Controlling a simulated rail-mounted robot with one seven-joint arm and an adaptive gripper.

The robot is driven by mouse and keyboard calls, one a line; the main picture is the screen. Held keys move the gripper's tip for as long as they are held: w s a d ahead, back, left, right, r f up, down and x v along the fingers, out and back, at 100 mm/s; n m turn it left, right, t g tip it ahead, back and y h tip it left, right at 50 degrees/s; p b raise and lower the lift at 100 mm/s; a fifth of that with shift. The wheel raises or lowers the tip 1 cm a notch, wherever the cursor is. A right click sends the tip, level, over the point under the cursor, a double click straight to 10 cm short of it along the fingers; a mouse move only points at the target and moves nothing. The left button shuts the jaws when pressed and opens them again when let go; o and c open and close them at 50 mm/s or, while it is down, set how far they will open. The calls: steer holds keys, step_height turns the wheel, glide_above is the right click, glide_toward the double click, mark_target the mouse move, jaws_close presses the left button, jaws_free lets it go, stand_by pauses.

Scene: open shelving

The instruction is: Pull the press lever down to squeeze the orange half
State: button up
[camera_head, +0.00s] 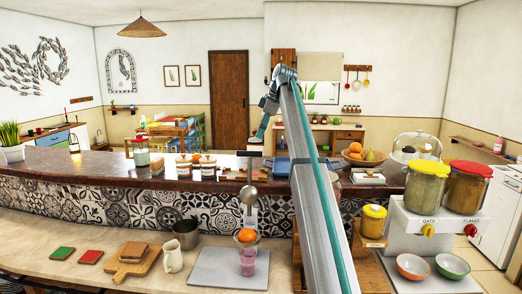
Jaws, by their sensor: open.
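The citrus press (249,196) stands on a grey board (213,272) on the near counter. Its lever (249,170) points up, with a dark handle at the top. A rounded metal press head hangs above the orange half (246,235). The orange half rests over a glass (248,262) with pinkish contents. My gripper (257,137) is raised above and slightly right of the lever handle in the picture, apart from it. It is open and appears empty; its fingers are small in view.
My arm crosses the middle right and hides part of the counter. A yellow-lidded jar (373,220) and cereal dispensers (428,186) stand at the right. Air above the press looks clear.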

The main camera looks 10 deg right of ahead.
mark_target(251, 152)
steer(key=p+x, duration=0.3)
steer(key=x, duration=0.7)
steer(key=shift+a+f, duration=0.2)
steer(key=shift+f, duration=0.1)
steer(key=shift+w, duration=0.1)
jaws_close()
